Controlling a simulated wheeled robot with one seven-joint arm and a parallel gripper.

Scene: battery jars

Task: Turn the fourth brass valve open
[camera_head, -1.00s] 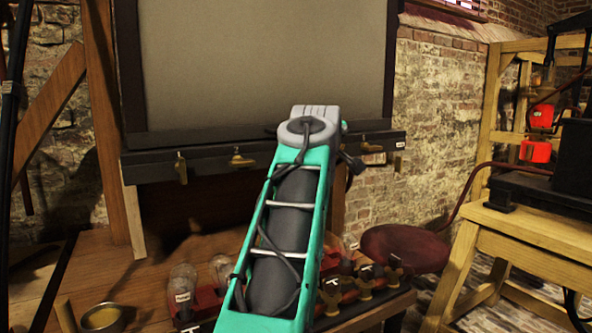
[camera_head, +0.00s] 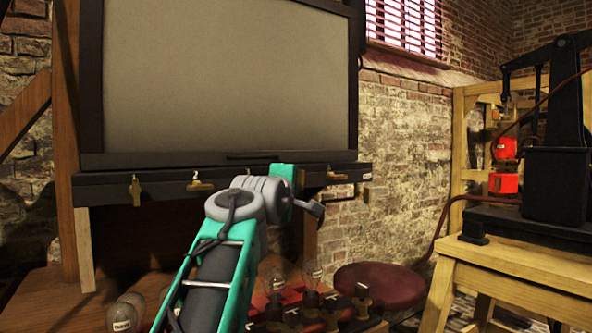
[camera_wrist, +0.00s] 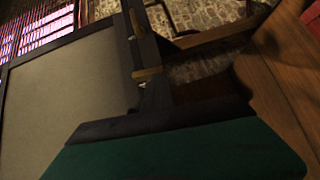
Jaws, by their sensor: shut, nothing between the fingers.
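A dark rail (camera_head: 105,190) under the large grey panel carries brass valves. The leftmost valve (camera_head: 135,190) has its handle pointing down. The valve right of it (camera_head: 200,186) lies level. Another level valve (camera_head: 336,175) shows right of my arm. My arm covers the rail between these, so I cannot tell which one counts as fourth. In the wrist view a brass valve handle (camera_wrist: 147,74) sticks out across the rail.
Glass jars (camera_head: 125,312) and red and black parts stand on the wooden bench below the rail. A dark red round stool (camera_head: 385,288) is to the right. A wooden stand (camera_head: 520,258) with black apparatus is at far right.

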